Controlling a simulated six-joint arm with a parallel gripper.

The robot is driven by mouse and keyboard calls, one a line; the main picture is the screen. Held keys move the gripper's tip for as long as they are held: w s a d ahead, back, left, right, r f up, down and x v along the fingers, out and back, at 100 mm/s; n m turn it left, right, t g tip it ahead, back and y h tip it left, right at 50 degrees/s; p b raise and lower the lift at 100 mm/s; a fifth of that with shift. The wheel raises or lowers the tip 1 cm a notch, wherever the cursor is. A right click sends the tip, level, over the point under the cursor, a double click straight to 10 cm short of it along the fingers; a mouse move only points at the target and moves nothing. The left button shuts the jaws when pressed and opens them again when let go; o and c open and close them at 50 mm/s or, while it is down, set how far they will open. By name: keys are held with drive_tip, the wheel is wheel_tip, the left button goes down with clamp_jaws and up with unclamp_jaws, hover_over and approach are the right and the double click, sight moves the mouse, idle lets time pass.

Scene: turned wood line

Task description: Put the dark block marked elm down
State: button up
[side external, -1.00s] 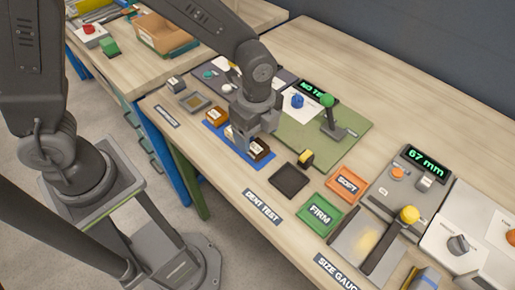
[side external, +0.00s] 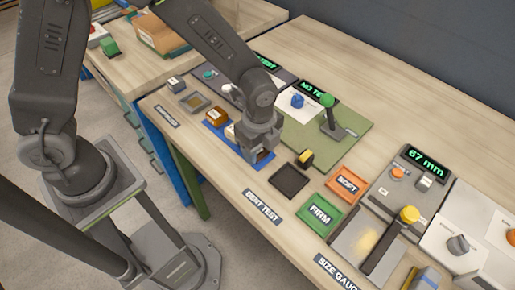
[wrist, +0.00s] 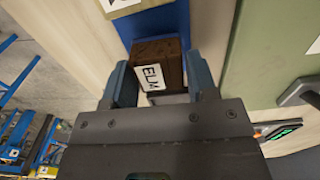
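The dark brown block marked ELM (wrist: 172,62) shows in the wrist view between the two fingers of my gripper (wrist: 160,72), with its white label facing up. In the side external view the block (side external: 266,156) shows only partly, below my gripper (side external: 260,150). The fingers stand close along both sides of the block. I cannot tell whether they press on it. The block is at the near right end of the blue mat (wrist: 152,22). Whether it rests on the mat or is slightly raised is hidden.
A brown block (side external: 217,117) and a partly hidden pale block (side external: 231,132) are on the mat. To the right are an empty dark tray (side external: 290,180), a green FIRM tray (side external: 320,213) and an orange SOFT tray (side external: 346,183). The green-handled press (side external: 329,115) stands close behind.

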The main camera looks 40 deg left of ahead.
drive_tip(key=c, duration=0.6)
drive_tip(key=shift+r, duration=0.1)
